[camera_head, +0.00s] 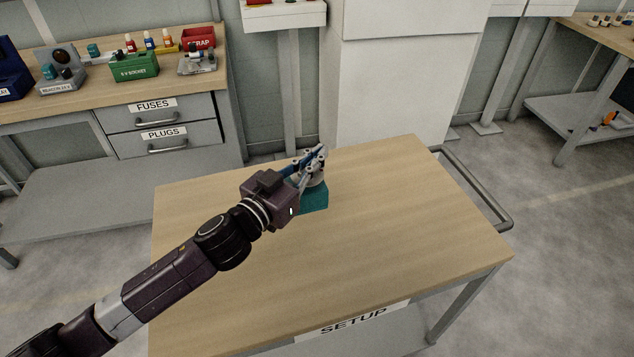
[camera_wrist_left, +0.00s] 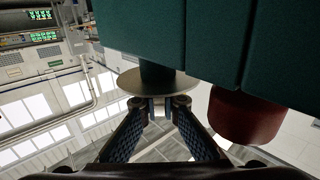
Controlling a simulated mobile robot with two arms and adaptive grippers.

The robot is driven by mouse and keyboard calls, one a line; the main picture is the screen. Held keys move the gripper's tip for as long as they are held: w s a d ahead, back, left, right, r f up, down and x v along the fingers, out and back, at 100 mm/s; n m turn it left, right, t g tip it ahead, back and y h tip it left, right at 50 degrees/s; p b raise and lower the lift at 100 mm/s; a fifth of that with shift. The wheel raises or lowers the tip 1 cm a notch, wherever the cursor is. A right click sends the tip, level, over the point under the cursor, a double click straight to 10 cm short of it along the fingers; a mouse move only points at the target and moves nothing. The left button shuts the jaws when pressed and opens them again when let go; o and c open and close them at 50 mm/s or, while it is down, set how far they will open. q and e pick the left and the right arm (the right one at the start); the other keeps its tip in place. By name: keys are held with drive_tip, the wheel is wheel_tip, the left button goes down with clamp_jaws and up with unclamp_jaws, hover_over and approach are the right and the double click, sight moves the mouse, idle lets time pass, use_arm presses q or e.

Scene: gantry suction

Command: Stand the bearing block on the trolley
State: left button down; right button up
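The bearing block (camera_head: 314,198) is a teal block with a pale disc-like top, over the far middle part of the wooden trolley top (camera_head: 400,215). My left gripper (camera_head: 316,160) is at its top, and the arm hides part of it. In the left wrist view the block (camera_wrist_left: 145,38) fills the top as dark green faces, with a pale round disc (camera_wrist_left: 158,82) on a dark neck. The fingertips of my left gripper (camera_wrist_left: 165,104) close on a small stem at the disc. I cannot tell whether the block touches the trolley. My right gripper is not in view.
The trolley has a SETUP label (camera_head: 352,318) in front and a grey handle (camera_head: 480,190) at right. A workbench (camera_head: 105,100) with drawers and bins stands behind left. A maroon cylinder (camera_wrist_left: 246,115) shows beside the block. Most of the trolley top is bare.

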sight(316, 180)
use_arm(q)
wheel_tip(316, 180, down, 2)
drive_tip(key=shift+f, duration=0.25)
wheel_tip(316, 180, down, 4)
drive_tip(key=shift+f+b, duration=0.1)
drive_tip(key=shift+b, duration=0.5)
drive_tip(key=c, duration=2.6)
unclamp_jaws()
drive_tip(key=shift+f, duration=0.2)
drive_tip(key=o, duration=0.4)
drive_tip(key=shift+o, duration=0.2)
drive_tip(key=shift+s+r, duration=0.1)
